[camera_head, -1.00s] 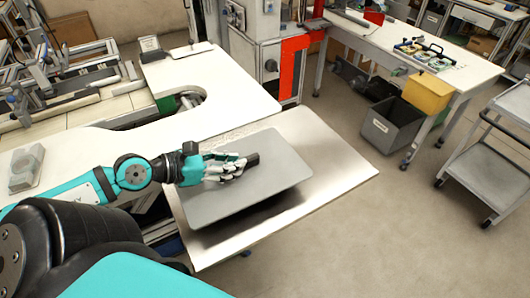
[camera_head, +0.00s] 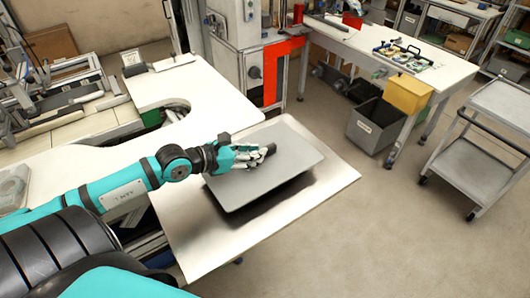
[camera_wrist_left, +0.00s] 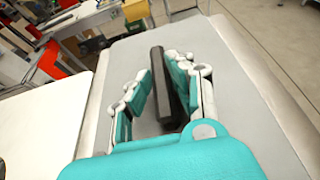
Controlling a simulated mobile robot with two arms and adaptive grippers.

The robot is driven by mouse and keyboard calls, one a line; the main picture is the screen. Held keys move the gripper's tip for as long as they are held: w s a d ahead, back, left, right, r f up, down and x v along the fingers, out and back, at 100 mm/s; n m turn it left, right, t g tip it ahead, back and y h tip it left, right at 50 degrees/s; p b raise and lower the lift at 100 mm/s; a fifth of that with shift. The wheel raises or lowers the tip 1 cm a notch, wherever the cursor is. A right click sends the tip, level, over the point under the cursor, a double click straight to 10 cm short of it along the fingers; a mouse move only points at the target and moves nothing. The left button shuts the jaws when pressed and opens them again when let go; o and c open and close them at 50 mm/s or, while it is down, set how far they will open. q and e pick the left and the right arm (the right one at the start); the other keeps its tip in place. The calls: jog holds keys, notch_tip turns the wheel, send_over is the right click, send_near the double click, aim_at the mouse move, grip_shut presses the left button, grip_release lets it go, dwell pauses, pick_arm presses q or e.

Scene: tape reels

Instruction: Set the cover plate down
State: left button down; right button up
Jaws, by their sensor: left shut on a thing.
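The cover plate (camera_head: 290,165) is a flat grey sheet with a dark bar handle (camera_head: 271,148) near its middle. My left gripper (camera_head: 255,156) is shut on the handle. In the left wrist view, the gripper's fingers (camera_wrist_left: 160,90) stand on both sides of the dark handle (camera_wrist_left: 168,85), above the plate (camera_wrist_left: 220,70). The plate is held over a shiny metal table top (camera_head: 325,185), and a dark shadow lies on the metal under its near right edge. The size of the gap below is hard to judge. My right gripper is not in view.
A white worktop (camera_head: 200,85) with a curved cutout adjoins the metal surface. A grey bin (camera_head: 378,125) and a yellow bin (camera_head: 408,93) are by a white table at the back right. A grey cart (camera_head: 480,150) stands at right. The floor between is clear.

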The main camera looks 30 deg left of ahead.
aim_at(268, 145)
pick_arm(q)
jog(key=w, duration=0.2)
jog(key=shift+w+d, duration=0.25)
jog(key=shift+w, duration=0.05)
jog(key=shift+w+d+p, duration=0.25)
jog(key=shift+w+p, duration=0.05)
jog(key=shift+w, duration=0.45)
notch_tip(268, 145, down, 3)
jog(key=shift+f+p, duration=0.15)
jog(key=shift+p, duration=0.35)
jog(key=shift+f, duration=0.25)
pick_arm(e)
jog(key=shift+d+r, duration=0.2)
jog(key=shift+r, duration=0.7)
pick_arm(q)
jog(key=shift+f, duration=0.15)
jog(key=c, duration=1.2)
grip_release()
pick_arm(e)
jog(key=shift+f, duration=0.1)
